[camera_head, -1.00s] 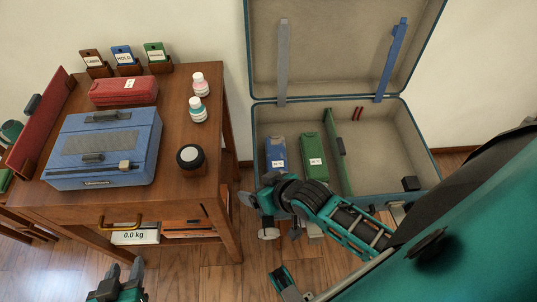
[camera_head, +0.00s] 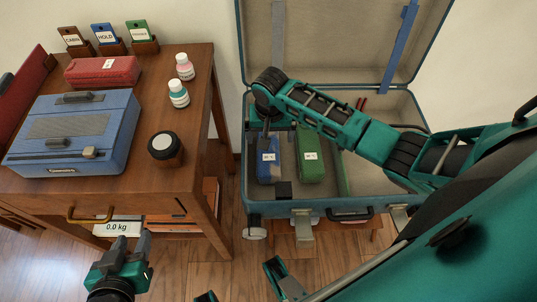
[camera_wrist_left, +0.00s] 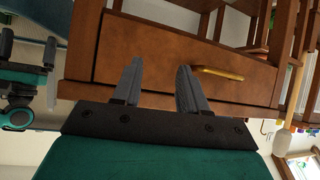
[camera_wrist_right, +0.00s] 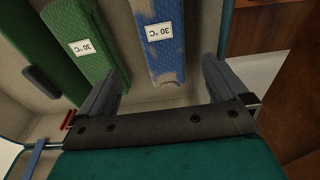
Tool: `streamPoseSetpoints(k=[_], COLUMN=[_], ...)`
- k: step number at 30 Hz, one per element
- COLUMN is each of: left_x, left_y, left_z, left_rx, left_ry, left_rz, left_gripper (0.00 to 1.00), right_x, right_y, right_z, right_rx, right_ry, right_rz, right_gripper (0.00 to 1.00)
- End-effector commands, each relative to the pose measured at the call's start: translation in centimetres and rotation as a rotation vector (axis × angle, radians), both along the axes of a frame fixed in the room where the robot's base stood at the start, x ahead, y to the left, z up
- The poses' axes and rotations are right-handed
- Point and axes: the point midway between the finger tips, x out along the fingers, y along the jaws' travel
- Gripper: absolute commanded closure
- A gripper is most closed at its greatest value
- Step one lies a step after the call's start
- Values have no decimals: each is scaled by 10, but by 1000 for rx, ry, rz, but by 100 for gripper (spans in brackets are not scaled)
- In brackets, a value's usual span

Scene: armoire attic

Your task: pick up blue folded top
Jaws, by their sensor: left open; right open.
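The blue folded top (camera_head: 268,168), worn in patches and carrying a white 30 °C label, lies in the left part of the open suitcase (camera_head: 330,205). It also shows in the right wrist view (camera_wrist_right: 162,62). My right gripper (camera_wrist_right: 163,68) is open and empty, its fingers on either side of the top's near end in that view; I cannot tell whether they touch it. In the head view the right arm hides part of that gripper. My left gripper (camera_head: 131,242) is open and empty in front of the table drawer, which also shows in the left wrist view (camera_wrist_left: 245,75).
A green folded item (camera_head: 310,160) lies close beside the blue top. The wooden table (camera_head: 200,100) at left holds a blue case (camera_head: 75,130), a red case (camera_head: 100,72), bottles and a dark jar (camera_head: 165,149).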

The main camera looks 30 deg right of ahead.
Motion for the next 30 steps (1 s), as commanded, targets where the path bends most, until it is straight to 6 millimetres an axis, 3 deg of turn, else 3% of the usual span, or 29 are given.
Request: streamPoseSetpoints(k=[3,11,19,30], left_x=[2,7,4,2], left_y=[-3,-4,-4,-3], left_z=[-7,-9,-36,-40], left_rx=[-4,-7,-6,-6], left_ry=[0,-16,-8,-1], left_rz=[-8,-9,-8,-6], left_gripper=[57,57,57,57], right_x=[3,6,13,14], right_y=[-1,-2,-2,-3], right_z=[-26,-48,-87,-94], right_rx=[1,2,2,2], right_ry=[0,-3,-3,-4], right_rz=[0,1,1,3], right_gripper=[0,0,0,1])
